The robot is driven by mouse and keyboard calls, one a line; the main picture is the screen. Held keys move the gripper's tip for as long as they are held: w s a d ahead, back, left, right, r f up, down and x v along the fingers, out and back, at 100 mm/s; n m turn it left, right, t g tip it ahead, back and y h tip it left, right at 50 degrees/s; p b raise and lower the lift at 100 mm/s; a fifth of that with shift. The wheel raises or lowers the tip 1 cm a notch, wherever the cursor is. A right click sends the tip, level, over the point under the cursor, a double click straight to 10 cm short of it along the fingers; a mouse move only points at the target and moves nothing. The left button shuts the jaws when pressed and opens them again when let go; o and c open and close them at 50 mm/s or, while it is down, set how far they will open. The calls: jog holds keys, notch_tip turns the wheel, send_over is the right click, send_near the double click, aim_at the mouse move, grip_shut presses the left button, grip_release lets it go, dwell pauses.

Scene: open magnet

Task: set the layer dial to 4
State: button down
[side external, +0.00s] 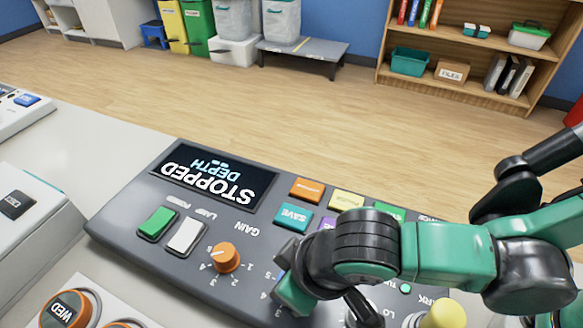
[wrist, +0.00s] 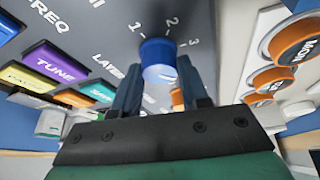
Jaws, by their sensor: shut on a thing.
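The layer dial is a blue round knob (wrist: 158,52) on the grey panel, seen in the wrist view beside the word LAYER. Marks 1, 2 and 3 show around its far side; a mark 4 cannot be made out there. My gripper (wrist: 158,80) is shut on the knob, one finger on each side. I cannot read a pointer on the knob. In the side view my gripper (side external: 289,291) is at the front of the panel and hides the knob, with a few scale numbers beside it.
The grey console (side external: 160,205) has a screen (side external: 218,182) reading STOPPED and DEPTH, upside down. An orange gain dial (side external: 226,257), a green switch (side external: 157,223) and a white switch (side external: 185,236) are left of my gripper. Coloured buttons, including teal SAVE (side external: 293,217), lie behind it.

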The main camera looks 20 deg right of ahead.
jog(key=shift+m, duration=0.3)
jog(key=shift+c, duration=2.2)
grip_release()
jog(key=shift+v, duration=2.8)
